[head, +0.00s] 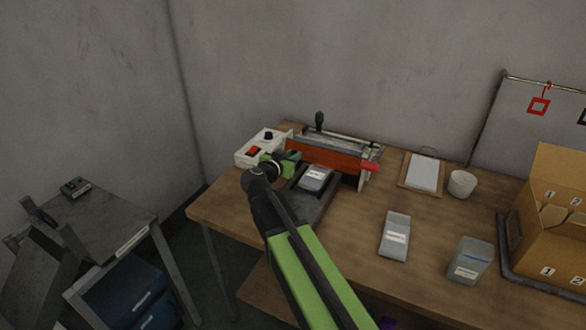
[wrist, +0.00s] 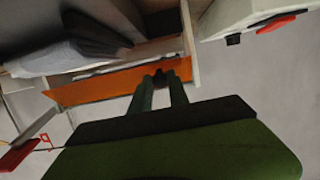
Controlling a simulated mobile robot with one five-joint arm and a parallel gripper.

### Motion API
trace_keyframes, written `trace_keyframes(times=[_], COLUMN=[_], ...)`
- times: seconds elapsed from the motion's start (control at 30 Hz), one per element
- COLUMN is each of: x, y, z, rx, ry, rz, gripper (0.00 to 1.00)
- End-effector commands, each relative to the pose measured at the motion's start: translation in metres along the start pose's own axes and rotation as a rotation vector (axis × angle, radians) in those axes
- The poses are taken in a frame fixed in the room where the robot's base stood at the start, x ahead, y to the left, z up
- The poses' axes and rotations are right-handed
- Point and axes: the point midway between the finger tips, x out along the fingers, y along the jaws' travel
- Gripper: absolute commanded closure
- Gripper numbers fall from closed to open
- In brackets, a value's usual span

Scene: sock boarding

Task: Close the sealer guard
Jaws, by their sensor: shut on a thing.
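The sealer stands at the back left of the bench, with its orange guard (head: 327,154) spanning its front in the head view. The guard also shows as an orange strip (wrist: 100,84) in the wrist view. My gripper (head: 291,157) is at the guard's left end in the head view. In the wrist view its green fingers (wrist: 161,84) are shut on a small dark knob (wrist: 161,77) at the guard, which they partly hide. I cannot tell the guard's exact angle. A grey pouch (head: 315,178) lies on the dark plate before the guard.
A white control box (head: 252,157) with a red switch stands left of the sealer. A red handle (head: 370,167) sticks out at its right. Pouches (head: 394,236) (head: 471,262), a clipboard (head: 423,172), a white cup (head: 462,183) and a cardboard box (head: 545,225) stand farther right.

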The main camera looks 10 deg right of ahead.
Motion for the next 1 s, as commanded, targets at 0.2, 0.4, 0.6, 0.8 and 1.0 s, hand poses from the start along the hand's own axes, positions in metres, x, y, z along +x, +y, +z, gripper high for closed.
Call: trace_keyframes(times=[0.2, 0.4, 0.6, 0.8, 1.0], x=[0.0055, 0.0061, 0.0058, 0.0058, 0.0058], y=[0.0022, 0.0021, 0.002, 0.002, 0.0017], z=[0.0116, 0.0102, 0.0083, 0.0078, 0.0079], rx=[0.0, 0.0, -0.001, -0.002, -0.001], ry=[0.1, 0.147, 0.16, 0.16, 0.16], rz=[0.005, 0.004, 0.004, 0.004, 0.003], gripper=[1.0, 1.0, 1.0, 1.0, 0.64])
